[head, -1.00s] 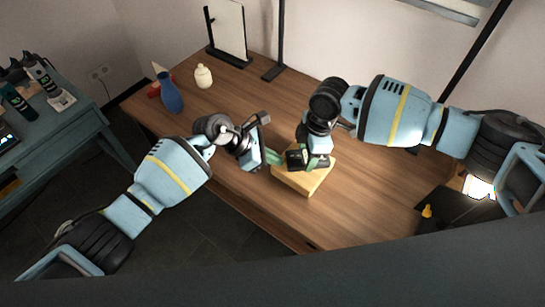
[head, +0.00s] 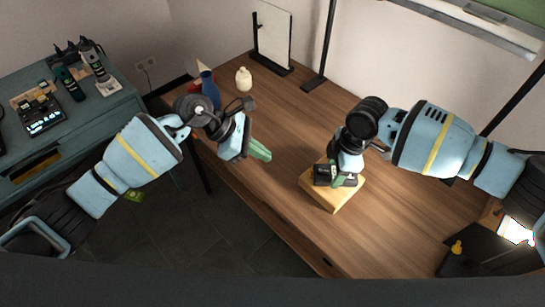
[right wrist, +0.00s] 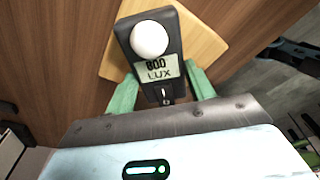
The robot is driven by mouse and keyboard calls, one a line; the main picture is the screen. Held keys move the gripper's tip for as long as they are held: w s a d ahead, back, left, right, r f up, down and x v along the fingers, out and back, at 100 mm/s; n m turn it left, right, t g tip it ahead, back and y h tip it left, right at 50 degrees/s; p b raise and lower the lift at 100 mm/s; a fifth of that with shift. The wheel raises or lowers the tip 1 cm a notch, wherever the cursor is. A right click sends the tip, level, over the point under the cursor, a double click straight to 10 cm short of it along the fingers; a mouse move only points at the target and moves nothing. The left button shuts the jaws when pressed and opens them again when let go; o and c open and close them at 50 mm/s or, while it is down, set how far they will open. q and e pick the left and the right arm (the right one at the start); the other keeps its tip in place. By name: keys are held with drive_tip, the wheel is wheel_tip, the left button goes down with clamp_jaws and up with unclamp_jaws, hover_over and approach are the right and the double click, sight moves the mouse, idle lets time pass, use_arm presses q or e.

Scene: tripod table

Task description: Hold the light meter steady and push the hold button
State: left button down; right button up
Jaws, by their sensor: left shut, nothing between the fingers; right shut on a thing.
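The light meter (right wrist: 158,50) is a dark handheld block with a white dome and a LUX display in the right wrist view; the first digit is hard to read. It is on a pale wooden block (right wrist: 205,42). In the head view the meter (head: 322,175) is partly covered by my right arm, with the wooden block (head: 325,202) beneath. My right gripper (head: 340,179) is shut on the meter, one green finger along each side; its fingers also show in the right wrist view (right wrist: 160,74). My left gripper (head: 264,154) is shut and empty, left of the meter and apart from it.
The brown table (head: 290,235) has clear room between the grippers. A cream bottle (head: 243,79), a blue vase (head: 209,88) and a standing panel (head: 274,36) are at the back left. A lit lamp (head: 515,231) and small yellow object (head: 456,247) are at the right.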

idle(0.3)
drive_tip(key=o, duration=1.1)
drive_tip(key=r, duration=0.4)
drive_tip(key=d+r, duration=0.1)
drive_tip(key=r, duration=0.3)
drive_tip(key=d+r, duration=0.1)
drive_tip(key=r, duration=0.3)
drive_tip(key=shift+a+f, duration=0.1)
drive_tip(key=shift+a, duration=0.05)
